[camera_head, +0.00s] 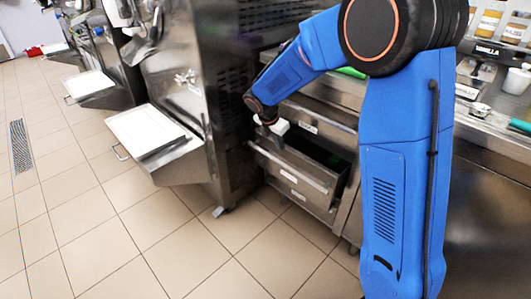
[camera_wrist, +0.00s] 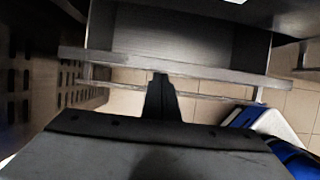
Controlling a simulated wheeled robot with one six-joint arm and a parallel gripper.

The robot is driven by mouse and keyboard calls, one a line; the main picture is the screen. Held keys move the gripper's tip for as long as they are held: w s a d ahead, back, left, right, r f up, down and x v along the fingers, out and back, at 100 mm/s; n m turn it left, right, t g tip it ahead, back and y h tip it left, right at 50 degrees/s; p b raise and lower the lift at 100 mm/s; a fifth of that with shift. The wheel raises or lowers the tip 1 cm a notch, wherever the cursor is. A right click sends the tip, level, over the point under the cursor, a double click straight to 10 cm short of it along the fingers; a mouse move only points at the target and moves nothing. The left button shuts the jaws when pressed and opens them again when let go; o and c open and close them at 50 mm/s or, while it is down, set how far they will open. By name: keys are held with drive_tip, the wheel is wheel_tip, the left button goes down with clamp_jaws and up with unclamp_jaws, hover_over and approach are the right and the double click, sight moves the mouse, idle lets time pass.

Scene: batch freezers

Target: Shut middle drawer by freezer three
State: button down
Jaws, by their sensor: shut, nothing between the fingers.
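The middle drawer (camera_head: 290,176) is pulled out of the steel cabinet beside the freezer, its dark inside showing behind the front panel. A bar handle runs along its front. In the wrist view the drawer's front edge (camera_wrist: 215,72) crosses the picture, with its dark inside beyond. My gripper (camera_wrist: 160,82) is shut and empty, its dark fingertips overlapping the handle and the front edge; I cannot tell whether they touch. In the head view the gripper's end is small, near the upper left corner of the drawer, and its fingers are not clear.
A steel freezer (camera_head: 195,90) stands just left of the drawer, with a white-topped tray (camera_head: 143,130) jutting out. A closed drawer (camera_head: 325,112) is above the open one. A counter with cups (camera_head: 517,79) is at right. The tiled floor (camera_head: 200,250) in front is clear.

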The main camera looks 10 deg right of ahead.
drive_tip(key=shift+w+d, duration=0.9)
drive_tip(key=shift+d, duration=0.25)
drive_tip(key=shift+w+d, duration=0.85)
drive_tip(key=shift+d, duration=0.25)
drive_tip(key=shift+a, duration=0.1)
